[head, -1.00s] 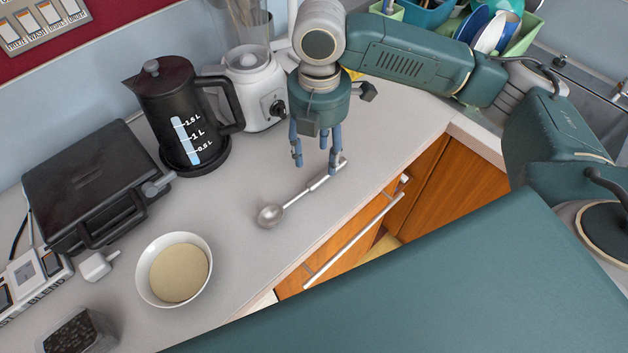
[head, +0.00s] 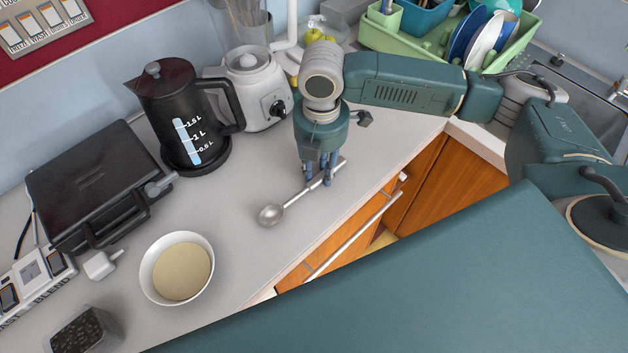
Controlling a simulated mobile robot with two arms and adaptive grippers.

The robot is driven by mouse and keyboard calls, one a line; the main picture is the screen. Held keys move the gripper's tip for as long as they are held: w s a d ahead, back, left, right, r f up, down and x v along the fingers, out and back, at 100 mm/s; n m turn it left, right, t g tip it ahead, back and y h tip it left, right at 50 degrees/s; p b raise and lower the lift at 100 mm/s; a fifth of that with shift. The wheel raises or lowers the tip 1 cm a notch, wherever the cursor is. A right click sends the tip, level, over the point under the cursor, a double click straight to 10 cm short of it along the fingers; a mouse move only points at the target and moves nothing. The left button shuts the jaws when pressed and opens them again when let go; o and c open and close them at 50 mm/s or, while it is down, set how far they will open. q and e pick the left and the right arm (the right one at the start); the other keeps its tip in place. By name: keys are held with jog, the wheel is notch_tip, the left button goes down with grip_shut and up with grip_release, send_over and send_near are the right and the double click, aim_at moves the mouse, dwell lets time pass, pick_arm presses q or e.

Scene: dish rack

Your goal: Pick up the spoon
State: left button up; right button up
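The metal spoon (head: 271,214) lies on the light grey counter, its round bowl toward the lower left and its handle running up to the right. My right gripper (head: 318,182) points down at the middle of the handle. Its two fingers are close together, one on each side of the handle, and look shut on it. The fingers hide part of the handle; its far end shows just beyond them. The spoon still appears to rest on the counter. My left gripper is not in view.
A white bowl (head: 151,277) stands at the lower left. A black kettle (head: 172,103), a black grill (head: 92,180) and a white blender (head: 250,88) stand along the wall. A green dish rack (head: 410,40) is at the back right. The counter around the spoon is clear.

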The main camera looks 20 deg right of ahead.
grip_shut()
jog(key=shift+r, duration=0.1)
jog(key=shift+w+r, duration=0.1)
jog(key=shift+r, duration=0.35)
notch_tip(320, 180, up, 19)
jog(key=b, duration=0.1)
jog(key=shift+o, duration=0.6)
grip_release()
grip_shut()
